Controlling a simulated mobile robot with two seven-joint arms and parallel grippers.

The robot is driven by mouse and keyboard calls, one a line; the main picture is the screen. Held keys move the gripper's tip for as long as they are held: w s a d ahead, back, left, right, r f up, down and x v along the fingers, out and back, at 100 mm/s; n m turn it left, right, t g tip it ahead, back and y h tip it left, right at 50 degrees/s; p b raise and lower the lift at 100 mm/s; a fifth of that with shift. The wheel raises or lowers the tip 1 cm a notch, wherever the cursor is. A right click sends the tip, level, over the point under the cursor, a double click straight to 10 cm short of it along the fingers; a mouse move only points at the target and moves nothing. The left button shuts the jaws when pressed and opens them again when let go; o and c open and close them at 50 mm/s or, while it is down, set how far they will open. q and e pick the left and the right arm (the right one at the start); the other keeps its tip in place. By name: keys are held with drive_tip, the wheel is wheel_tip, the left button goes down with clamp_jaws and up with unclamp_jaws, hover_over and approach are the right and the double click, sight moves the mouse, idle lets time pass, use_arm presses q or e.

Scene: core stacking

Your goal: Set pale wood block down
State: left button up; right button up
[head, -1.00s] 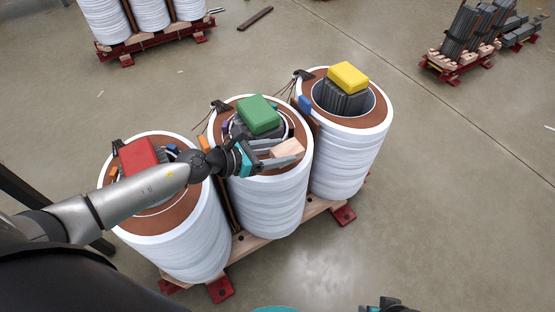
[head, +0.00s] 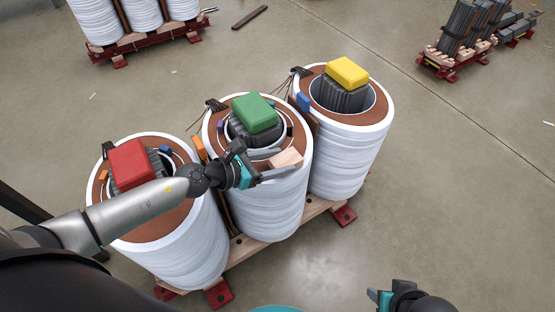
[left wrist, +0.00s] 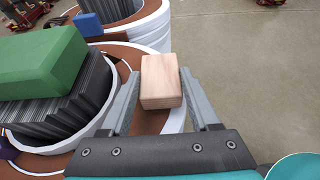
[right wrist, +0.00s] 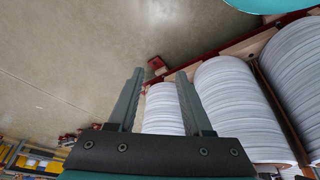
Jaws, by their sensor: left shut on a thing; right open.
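The pale wood block (head: 287,159) is between the fingers of my left gripper (head: 276,167), over the front right rim of the middle white coil. In the left wrist view my left gripper (left wrist: 164,95) is shut on the block (left wrist: 161,82), with a finger at each side. I cannot tell whether the block touches the coil's brown top (left wrist: 151,119). The green block (head: 255,112) lies on the dark core in the middle coil, behind and left of the pale block. My right gripper (right wrist: 155,100) is open and empty, low at the front right in the head view (head: 385,300).
A red block (head: 134,164) tops the left coil and a yellow block (head: 347,72) the right coil (head: 345,165). Small orange (head: 199,147) and blue (head: 303,101) blocks sit on the rims. The coils stand on a red-footed pallet (head: 219,294).

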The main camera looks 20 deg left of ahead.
use_arm(q)
drive_tip(key=shift+f, duration=0.1)
drive_tip(key=o, duration=1.4)
